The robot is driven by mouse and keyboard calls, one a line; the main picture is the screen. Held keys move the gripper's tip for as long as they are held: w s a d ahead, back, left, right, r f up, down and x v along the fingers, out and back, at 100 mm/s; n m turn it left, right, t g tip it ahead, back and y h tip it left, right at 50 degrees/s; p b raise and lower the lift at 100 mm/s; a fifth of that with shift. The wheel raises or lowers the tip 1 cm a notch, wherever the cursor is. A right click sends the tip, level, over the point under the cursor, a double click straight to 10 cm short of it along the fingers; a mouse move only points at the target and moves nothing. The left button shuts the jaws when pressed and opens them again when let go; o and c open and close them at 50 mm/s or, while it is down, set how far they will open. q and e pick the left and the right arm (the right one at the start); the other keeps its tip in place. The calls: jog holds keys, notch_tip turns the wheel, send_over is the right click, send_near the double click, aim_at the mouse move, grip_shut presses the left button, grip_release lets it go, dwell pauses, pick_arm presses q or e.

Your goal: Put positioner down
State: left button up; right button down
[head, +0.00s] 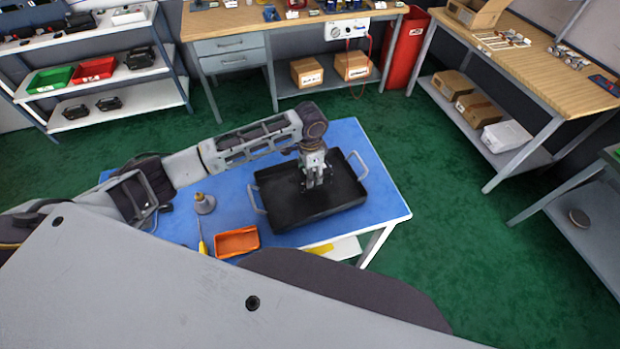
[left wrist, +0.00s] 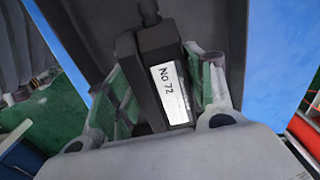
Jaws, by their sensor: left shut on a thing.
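My left gripper (head: 316,182) points down over the black tray (head: 278,205), which has grey handles and stands on the blue table. In the left wrist view the gripper (left wrist: 168,100) is shut on the positioner (left wrist: 155,60), a dark box with a white label reading "No 72". The black tray (left wrist: 90,30) shows behind it there. In the head view the positioner is mostly hidden by the gripper, and I cannot tell whether it touches the tray floor. My right gripper is not in view.
On the blue table (head: 380,175) an orange bin (head: 236,242), a grey cone-shaped part (head: 204,203) and a yellow-handled screwdriver (head: 202,246) lie left of the tray. The tray's raised walls surround the gripper. Workbenches and shelves stand farther back, with green floor between.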

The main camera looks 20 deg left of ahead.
pick_arm(q)
jog(key=shift+f, duration=1.85)
jog(key=o, duration=1.5)
jog(key=shift+f, duration=0.1)
jog(key=shift+c, duration=0.2)
notch_tip(320, 180, up, 12)
jog(key=shift+r+b, duration=0.1)
jog(key=shift+b, duration=0.35)
